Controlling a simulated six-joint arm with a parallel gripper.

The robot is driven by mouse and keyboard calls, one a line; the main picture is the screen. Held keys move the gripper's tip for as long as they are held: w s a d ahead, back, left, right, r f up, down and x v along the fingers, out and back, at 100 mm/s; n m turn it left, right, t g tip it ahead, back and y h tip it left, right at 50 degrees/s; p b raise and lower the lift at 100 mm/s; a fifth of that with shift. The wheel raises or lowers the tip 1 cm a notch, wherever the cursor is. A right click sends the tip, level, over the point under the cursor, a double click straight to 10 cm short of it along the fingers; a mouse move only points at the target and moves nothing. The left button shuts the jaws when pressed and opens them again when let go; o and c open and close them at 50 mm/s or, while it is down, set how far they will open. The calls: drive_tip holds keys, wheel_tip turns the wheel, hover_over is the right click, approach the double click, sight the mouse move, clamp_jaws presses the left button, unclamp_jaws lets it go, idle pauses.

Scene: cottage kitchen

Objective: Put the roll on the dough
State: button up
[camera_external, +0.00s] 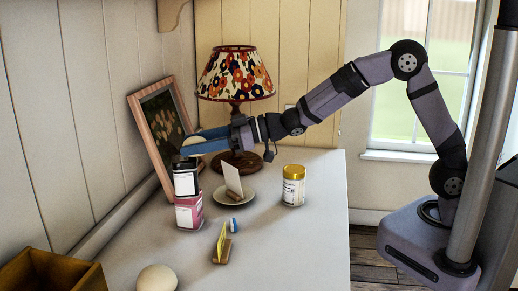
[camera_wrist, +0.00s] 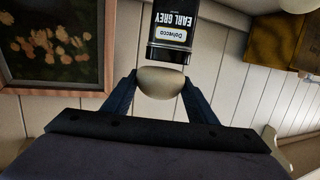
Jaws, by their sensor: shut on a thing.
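The roll (camera_wrist: 160,82) is a pale beige rounded piece between my fingers in the wrist view. It also shows in the external view (camera_external: 193,145), partly hidden by a finger. My gripper (camera_wrist: 158,86) is shut on it and holds it in the air, level with the top of the tin stack. In the external view my gripper (camera_external: 194,143) is at the far left of the table. The dough (camera_external: 156,279) is a pale round ball at the table's near edge, well away from the roll. A pale ball edge shows at the wrist view's top right.
A black-and-white Earl Grey tin (camera_external: 186,178) stands on a pink tin (camera_external: 189,211), just below my gripper. A framed picture (camera_external: 163,130) and lamp (camera_external: 237,80) stand behind. A wooden crate (camera_external: 50,272) is beside the dough.

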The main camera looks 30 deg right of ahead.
drive_tip(key=s+a+n+g+y+b, duration=0.1)
drive_tip(key=s+a+n+g, duration=0.1)
drive_tip(key=s+a, duration=0.65)
drive_tip(key=n+g+b, duration=0.1)
drive_tip(key=n+g, duration=0.1)
drive_tip(key=g, duration=0.1)
hover_over(154, 270)
wheel_tip(154, 270, down, 3)
drive_tip(key=shift+y, duration=0.5)
drive_tip(key=shift+f+p, duration=0.95)
drive_tip(key=shift+f, duration=4.8)
drive_tip(key=shift+f, duration=0.2)
drive_tip(key=o, duration=0.8)
drive_tip(key=shift+r, duration=0.2)
drive_tip(key=b+v, duration=0.4)
drive_tip(key=v, duration=0.8)
